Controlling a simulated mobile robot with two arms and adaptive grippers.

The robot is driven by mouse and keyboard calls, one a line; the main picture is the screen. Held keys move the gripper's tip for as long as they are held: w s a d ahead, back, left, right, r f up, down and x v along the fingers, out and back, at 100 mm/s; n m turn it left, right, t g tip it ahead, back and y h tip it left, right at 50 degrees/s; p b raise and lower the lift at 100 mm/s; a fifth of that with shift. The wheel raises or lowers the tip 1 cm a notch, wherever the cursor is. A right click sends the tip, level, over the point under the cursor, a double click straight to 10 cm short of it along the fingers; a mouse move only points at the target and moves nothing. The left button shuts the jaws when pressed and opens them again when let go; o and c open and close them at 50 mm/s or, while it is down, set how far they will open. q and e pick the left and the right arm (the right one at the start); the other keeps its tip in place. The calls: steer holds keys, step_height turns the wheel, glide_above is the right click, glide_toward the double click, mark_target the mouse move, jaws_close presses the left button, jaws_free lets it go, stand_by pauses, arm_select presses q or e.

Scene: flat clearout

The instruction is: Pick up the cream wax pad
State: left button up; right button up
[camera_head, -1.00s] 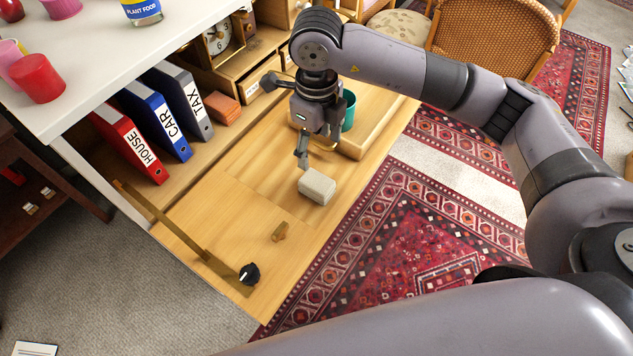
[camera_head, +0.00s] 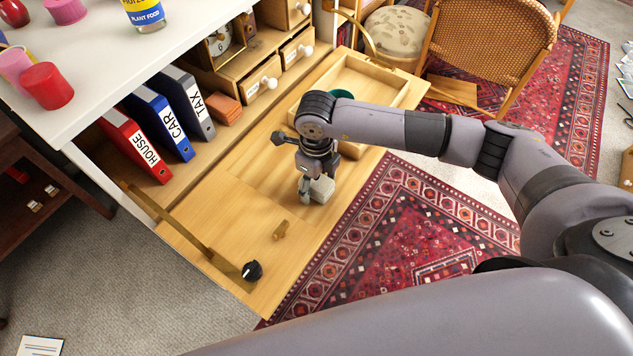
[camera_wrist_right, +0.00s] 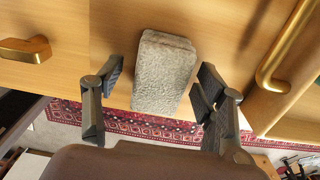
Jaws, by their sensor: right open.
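The cream wax pad (camera_head: 322,189) is a pale, rough-surfaced block lying on the fold-down wooden desk flap (camera_head: 215,225). In the right wrist view the pad (camera_wrist_right: 163,72) looks greyish and lies between the two fingers, with a gap on each side. My right gripper (camera_wrist_right: 160,85) is open, and I see no finger contact with the pad. In the head view my right gripper (camera_head: 309,188) points down at the pad and hides part of it. My left gripper is not in view.
A small brass knob (camera_head: 281,230) and a dark round knob (camera_head: 252,271) sit on the flap. A brass stay (camera_head: 180,220) runs along its left side. A wooden tray (camera_head: 385,85) with a green cup (camera_head: 341,94) stands behind the gripper. Binders (camera_head: 160,122) stand in the cabinet.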

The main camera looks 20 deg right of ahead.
steer(key=c, duration=1.2)
